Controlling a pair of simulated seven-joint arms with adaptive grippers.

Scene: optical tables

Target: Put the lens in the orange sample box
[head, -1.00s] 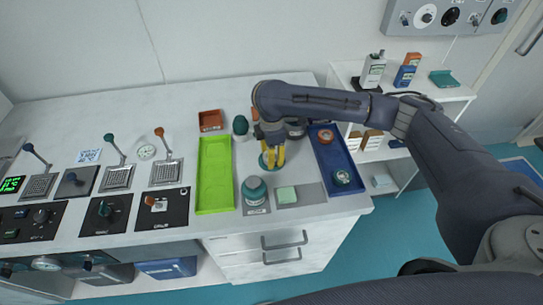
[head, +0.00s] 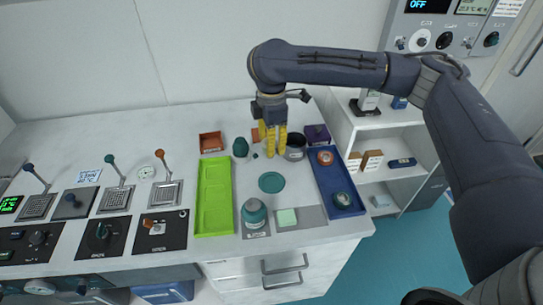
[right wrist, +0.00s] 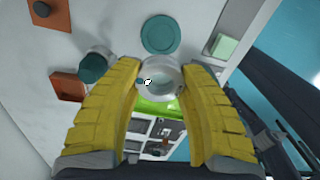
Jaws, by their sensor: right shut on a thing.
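My right gripper (head: 270,155) hangs fingers-down above the back of the table, behind the teal disc (head: 271,182). In the right wrist view its yellow fingers (right wrist: 160,85) are shut on the lens (right wrist: 160,92), a pale ring with a clear middle, held at the fingertips. The lens cannot be made out in the head view. The orange sample box (head: 211,143), a small open tray, stands at the back left of the gripper; it also shows in the right wrist view (right wrist: 68,86). My left gripper is not in view.
A dark green rounded vessel (head: 240,147) stands between the orange box and my gripper. A lime tray (head: 214,197) lies in front of the box. A dark pot (head: 295,149) and a blue tray (head: 334,182) are at the right. A teal jar (head: 254,213) stands in front.

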